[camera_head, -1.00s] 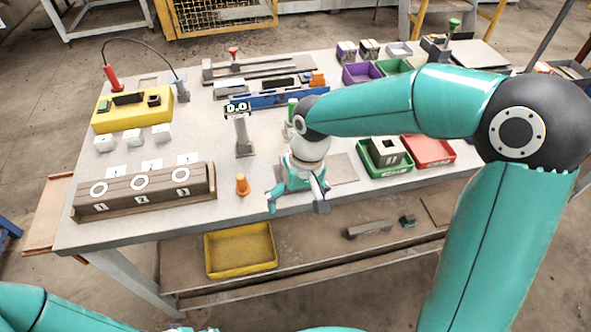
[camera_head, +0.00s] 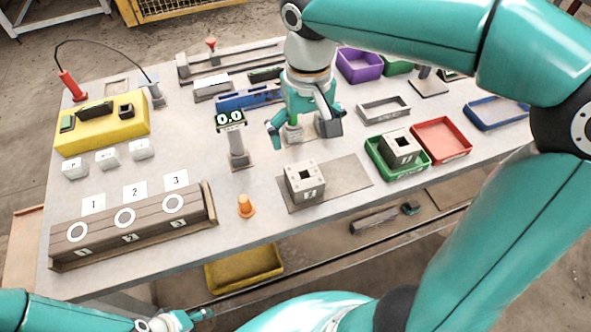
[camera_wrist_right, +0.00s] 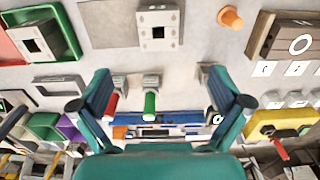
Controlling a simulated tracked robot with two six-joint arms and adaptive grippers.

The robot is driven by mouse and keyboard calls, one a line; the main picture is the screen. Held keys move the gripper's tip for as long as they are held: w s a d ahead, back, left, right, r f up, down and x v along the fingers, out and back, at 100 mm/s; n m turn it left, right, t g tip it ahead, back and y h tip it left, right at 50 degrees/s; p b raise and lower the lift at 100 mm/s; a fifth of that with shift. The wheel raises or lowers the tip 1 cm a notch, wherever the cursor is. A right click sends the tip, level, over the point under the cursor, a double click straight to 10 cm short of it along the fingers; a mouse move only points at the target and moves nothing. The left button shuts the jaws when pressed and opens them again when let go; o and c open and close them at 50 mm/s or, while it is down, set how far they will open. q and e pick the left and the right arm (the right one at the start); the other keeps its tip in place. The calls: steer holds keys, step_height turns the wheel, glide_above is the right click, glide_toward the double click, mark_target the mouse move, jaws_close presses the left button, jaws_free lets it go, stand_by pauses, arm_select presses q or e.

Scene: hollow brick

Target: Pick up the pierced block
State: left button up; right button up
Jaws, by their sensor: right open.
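A pale pierced block (camera_head: 305,181) with a dark square hole stands on a grey mat (camera_head: 345,174) near the table's front edge. It also shows at the top of the wrist view (camera_wrist_right: 158,26). A second pale block (camera_head: 400,148) with a square hole sits in a green tray (camera_head: 381,167) to the right. My right gripper (camera_head: 300,136) is open and empty, behind the first block and apart from it. Its two fingers also show in the wrist view (camera_wrist_right: 157,76). My left gripper (camera_head: 178,321) shows only partly at the bottom edge; its jaws are unclear.
A post with a display (camera_head: 237,150) stands left of the mat, with an orange cone (camera_head: 245,206) in front. A red tray (camera_head: 441,140) adjoins the green one. A numbered wooden rack (camera_head: 130,226) lies at left. In the wrist view, a green-topped post (camera_wrist_right: 150,98) stands between my fingers.

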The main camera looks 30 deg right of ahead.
mark_target(304, 181)
step_height(304, 181, down, 10)
steer(key=shift+f+b, duration=0.25)
steer(key=shift+b, duration=0.1)
steer(key=shift+w+d+f, duration=0.1)
steer(key=shift+f, duration=1.35)
steer(key=shift+d+f, duration=0.1)
steer(key=shift+f, duration=1.35)
steer(key=c, duration=1.5)
steer(key=shift+o, duration=0.2)
steer(key=shift+r, duration=0.1)
